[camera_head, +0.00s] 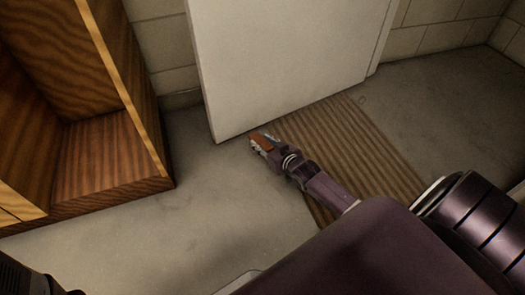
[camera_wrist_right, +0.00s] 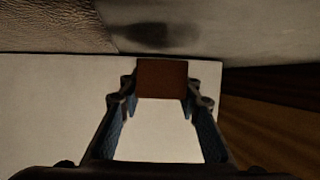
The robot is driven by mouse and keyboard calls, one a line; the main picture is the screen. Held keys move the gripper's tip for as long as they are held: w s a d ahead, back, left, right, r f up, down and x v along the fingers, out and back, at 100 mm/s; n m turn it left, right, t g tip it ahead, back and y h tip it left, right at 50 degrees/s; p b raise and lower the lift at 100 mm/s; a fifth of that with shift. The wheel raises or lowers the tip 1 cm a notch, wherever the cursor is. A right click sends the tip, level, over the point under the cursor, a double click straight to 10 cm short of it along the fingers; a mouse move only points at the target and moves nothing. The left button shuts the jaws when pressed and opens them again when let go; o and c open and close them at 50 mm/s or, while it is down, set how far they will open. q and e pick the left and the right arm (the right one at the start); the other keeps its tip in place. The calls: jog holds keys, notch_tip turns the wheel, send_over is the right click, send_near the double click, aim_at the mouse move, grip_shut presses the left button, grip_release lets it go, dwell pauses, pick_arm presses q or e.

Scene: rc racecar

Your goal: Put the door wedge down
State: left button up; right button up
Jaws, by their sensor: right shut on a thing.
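The door wedge (camera_head: 260,140) is a small orange-brown block at the tip of my right gripper (camera_head: 264,144) in the head view. The gripper is shut on it, close to the lower corner of the white door (camera_head: 285,60). In the right wrist view the wedge (camera_wrist_right: 162,78) shows as a brown block between the two fingertips, with the pale door behind it. Whether the wedge touches the floor or the door I cannot tell. My left gripper is not clearly in view.
A wooden shelf unit (camera_head: 110,150) stands at the left. A striped brown mat (camera_head: 345,150) lies under and beside my right arm. Grey concrete floor (camera_head: 200,215) is clear between shelf and mat. A block wall (camera_head: 165,45) runs behind.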

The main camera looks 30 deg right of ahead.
notch_tip(320, 180, down, 3)
jog(key=shift+f+b, duration=0.1)
jog(key=shift+b, duration=0.85)
jog(key=o, duration=1.2)
